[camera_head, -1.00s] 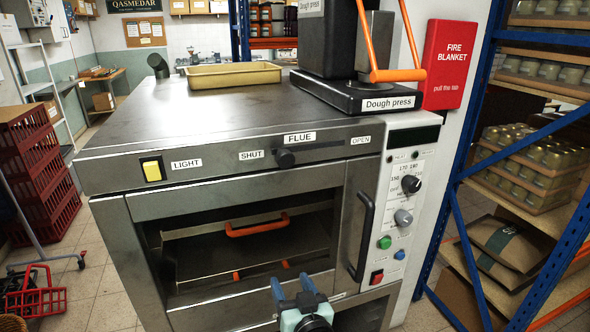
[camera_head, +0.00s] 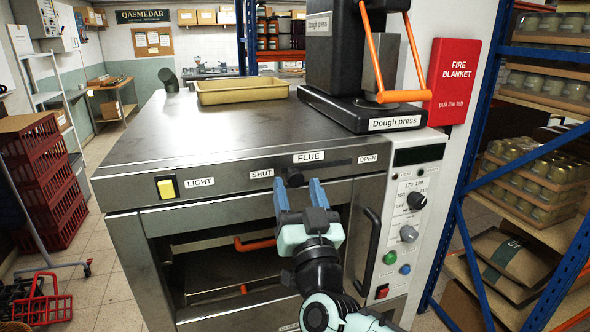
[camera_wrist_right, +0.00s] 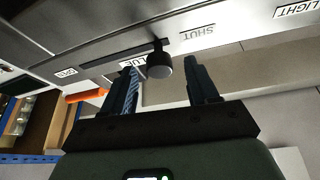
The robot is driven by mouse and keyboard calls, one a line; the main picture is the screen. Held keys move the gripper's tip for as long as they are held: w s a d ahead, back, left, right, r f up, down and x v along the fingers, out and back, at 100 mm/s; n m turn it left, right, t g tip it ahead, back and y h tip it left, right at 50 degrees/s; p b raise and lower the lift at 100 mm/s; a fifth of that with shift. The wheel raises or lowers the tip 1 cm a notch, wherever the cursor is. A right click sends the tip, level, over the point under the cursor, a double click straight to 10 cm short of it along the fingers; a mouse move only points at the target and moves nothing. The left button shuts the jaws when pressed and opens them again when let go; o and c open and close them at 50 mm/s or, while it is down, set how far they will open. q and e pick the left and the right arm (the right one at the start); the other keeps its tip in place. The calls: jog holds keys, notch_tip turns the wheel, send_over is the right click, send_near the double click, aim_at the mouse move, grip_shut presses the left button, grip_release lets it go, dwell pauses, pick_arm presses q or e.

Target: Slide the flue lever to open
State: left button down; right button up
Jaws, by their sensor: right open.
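The flue lever's black knob (camera_head: 294,177) sits in its slot on the oven's front panel, toward the SHUT label (camera_head: 261,173) and left of the OPEN label (camera_head: 368,158). My right gripper (camera_head: 298,193) is raised to the panel, open, with its blue fingers just below and around the knob in the head view. In the right wrist view the knob (camera_wrist_right: 159,64) shows between the two open fingers (camera_wrist_right: 163,84), near their tips. I see no clear contact. My left gripper is not in view.
The steel oven (camera_head: 130,185) has a yellow light switch (camera_head: 167,188) left of the lever and a control panel (camera_head: 408,215) at right. A yellow tray (camera_head: 242,91) and the dough press (camera_head: 350,105) stand on top. A blue rack (camera_head: 462,200) stands at right.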

aim_at(296, 183)
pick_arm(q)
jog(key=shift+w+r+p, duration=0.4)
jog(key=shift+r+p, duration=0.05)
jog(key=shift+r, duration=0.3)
pick_arm(e)
jog(key=shift+x, duration=1.65)
